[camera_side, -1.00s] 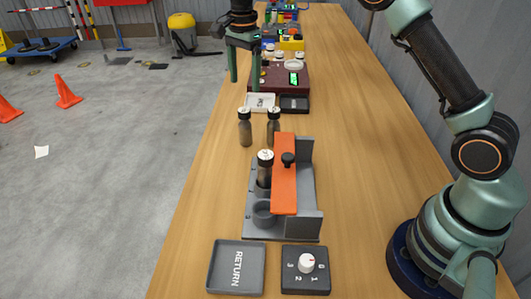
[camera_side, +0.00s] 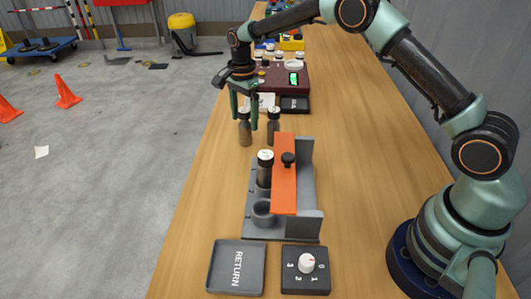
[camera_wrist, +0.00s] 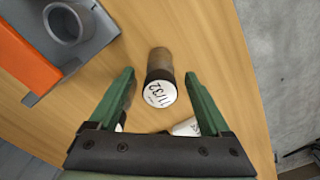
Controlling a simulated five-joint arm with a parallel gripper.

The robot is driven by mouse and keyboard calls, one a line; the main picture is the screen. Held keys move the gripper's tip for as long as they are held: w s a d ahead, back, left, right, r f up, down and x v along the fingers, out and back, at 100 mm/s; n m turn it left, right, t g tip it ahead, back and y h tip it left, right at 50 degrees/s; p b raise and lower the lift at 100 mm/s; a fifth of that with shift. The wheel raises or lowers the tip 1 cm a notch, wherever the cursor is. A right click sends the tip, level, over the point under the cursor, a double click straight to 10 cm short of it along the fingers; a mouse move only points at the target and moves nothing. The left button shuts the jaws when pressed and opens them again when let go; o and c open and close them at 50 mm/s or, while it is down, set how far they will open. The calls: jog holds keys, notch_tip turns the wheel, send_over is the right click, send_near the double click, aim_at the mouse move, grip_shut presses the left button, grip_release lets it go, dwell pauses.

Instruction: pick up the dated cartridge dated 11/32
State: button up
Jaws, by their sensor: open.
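The cartridge dated 11/32 (camera_wrist: 159,80) has a dark body and a white cap with the date readable in the wrist view. It lies between the two spread fingers of my gripper (camera_wrist: 159,74), with space on both sides. In the side view my gripper (camera_side: 245,121) hangs over the left of two standing cartridges (camera_side: 245,136), its fingers around the top. The other cartridge (camera_side: 273,127) stands just to the right. A third cartridge (camera_side: 264,170) stands in the grey rack (camera_side: 308,225), beside an empty round socket (camera_side: 263,212).
An orange bar (camera_side: 284,180) with a black knob spans the rack. A RETURN tray (camera_side: 236,267) and a dial box (camera_side: 305,268) sit in front. Small trays and a dark red box (camera_side: 290,77) stand behind. The table's right side is clear.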

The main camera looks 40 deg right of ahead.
jog(key=shift+f, duration=0.7)
grip_shut()
jog(key=shift+r, duration=0.2)
